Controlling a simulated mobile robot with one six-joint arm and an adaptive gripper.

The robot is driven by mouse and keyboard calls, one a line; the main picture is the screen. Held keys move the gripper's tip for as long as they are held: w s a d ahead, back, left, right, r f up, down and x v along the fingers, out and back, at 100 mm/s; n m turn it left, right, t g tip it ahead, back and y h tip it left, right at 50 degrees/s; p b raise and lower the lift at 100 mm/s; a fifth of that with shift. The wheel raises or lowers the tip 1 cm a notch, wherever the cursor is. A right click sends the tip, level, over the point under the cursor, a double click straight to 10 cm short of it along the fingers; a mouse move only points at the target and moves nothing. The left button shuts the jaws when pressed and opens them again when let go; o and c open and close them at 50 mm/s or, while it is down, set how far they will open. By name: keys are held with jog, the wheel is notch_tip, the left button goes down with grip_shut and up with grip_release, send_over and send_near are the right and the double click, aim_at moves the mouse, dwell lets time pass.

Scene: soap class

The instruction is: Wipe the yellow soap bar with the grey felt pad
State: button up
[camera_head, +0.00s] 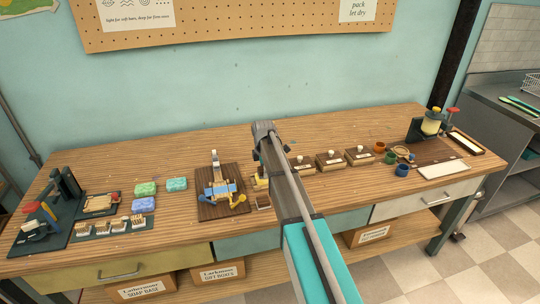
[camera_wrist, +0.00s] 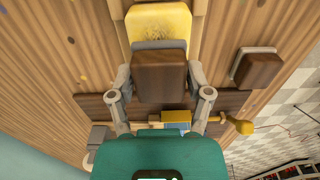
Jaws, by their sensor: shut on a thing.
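The yellow soap bar (camera_wrist: 160,20) lies at the top of the wrist view, with darker specks on its face and light wood on both sides. It also shows in the head view (camera_head: 260,184), partly hidden by my arm. My gripper (camera_wrist: 163,90) is shut on a brown wooden block with a grey layer, the grey felt pad (camera_wrist: 160,46). The pad overlaps the near end of the soap in the wrist view; I cannot tell whether they touch. In the head view my arm hides the held pad.
A second brown block with a grey base (camera_wrist: 258,68) lies on the table to the right. A dark wooden board (camera_head: 212,212) with a blue and yellow fixture stands left of the soap. Green (camera_head: 146,188), teal (camera_head: 177,184) and blue soaps (camera_head: 143,204) lie farther left.

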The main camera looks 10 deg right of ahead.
aim_at(257, 177)
jog(key=shift+a, duration=1.5)
jog(key=shift+d, duration=3.05)
jog(key=shift+d+r+p, duration=0.5)
jog(key=shift+r+p, duration=0.2)
notch_tip(257, 177, up, 6)
jog(key=p, duration=0.6)
jog(key=shift+a, duration=0.1)
jog(key=shift+f, duration=0.1)
jog(key=shift+f+b, duration=2.85)
jog(key=shift+b, duration=0.15)
jog(key=shift+f+b, duration=1)
